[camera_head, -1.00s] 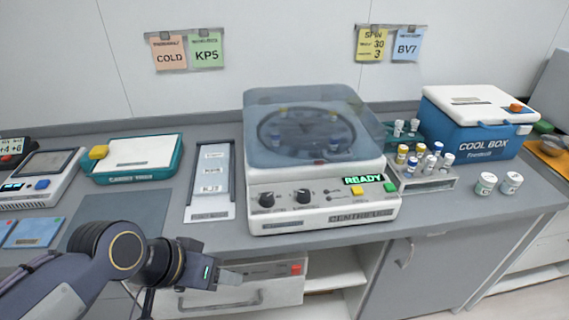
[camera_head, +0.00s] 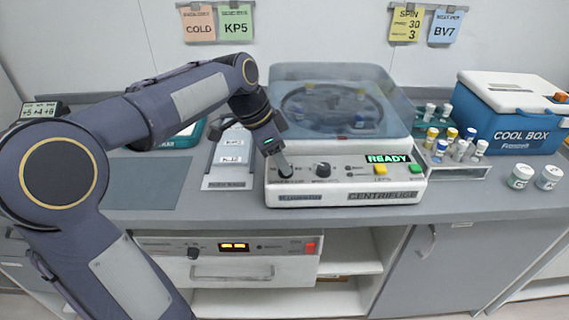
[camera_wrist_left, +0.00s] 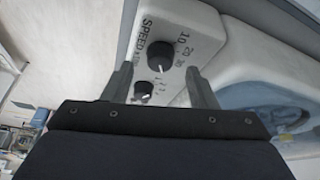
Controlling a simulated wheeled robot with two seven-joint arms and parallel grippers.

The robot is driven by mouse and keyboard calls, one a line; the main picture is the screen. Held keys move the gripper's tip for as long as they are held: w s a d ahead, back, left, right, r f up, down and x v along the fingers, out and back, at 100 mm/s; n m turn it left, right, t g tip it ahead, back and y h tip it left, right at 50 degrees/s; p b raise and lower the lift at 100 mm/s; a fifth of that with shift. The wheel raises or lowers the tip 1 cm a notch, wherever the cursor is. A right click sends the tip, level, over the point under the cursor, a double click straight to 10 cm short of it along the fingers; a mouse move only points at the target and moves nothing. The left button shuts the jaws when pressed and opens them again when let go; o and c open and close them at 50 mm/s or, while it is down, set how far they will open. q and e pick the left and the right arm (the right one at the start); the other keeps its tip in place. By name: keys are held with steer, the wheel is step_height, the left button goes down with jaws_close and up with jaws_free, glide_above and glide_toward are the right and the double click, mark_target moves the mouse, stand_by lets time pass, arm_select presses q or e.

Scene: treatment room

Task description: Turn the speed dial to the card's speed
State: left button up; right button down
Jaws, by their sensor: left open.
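The centrifuge (camera_head: 345,196) stands on the counter with its clear lid down and a green READY display (camera_head: 388,159). My left gripper (camera_head: 281,162) is at the left knob on its front panel and mostly hides that knob in the head view. In the left wrist view this is the black speed dial (camera_wrist_left: 160,55), labelled SPEED with 10, 20 and 30 beside it. The open fingers are on either side of the dial; contact is unclear. I cannot read its setting for sure. The yellow SPIN card (camera_head: 407,24) on the wall shows 30 and 3. My right gripper is out of view.
A second knob (camera_head: 323,169) sits right of the dial, with a yellow button (camera_head: 380,170) and a green button (camera_head: 417,169) farther right. A vial rack (camera_head: 455,165) and a blue cool box (camera_head: 512,130) stand to the right. A drawer unit (camera_head: 228,262) is under the counter.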

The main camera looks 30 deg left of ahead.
arm_select(q)
steer(key=shift+x, duration=1.3)
steer(key=c, duration=1)
steer(key=shift+n, duration=0.3)
steer(key=n+y, duration=0.1)
steer(key=n, duration=0.1)
steer(key=shift+r+n+t, duration=0.1)
steer(key=shift+n+t, duration=0.2)
steer(key=shift+t, duration=0.1)
steer(key=shift+d+n+t+y, duration=0.15)
steer(key=shift+n+y, duration=0.25)
steer(key=shift+n, duration=0.75)
steer(key=shift+n+t+y, duration=0.15)
steer(key=shift+n+y, duration=0.25)
steer(key=shift+n, duration=0.75)
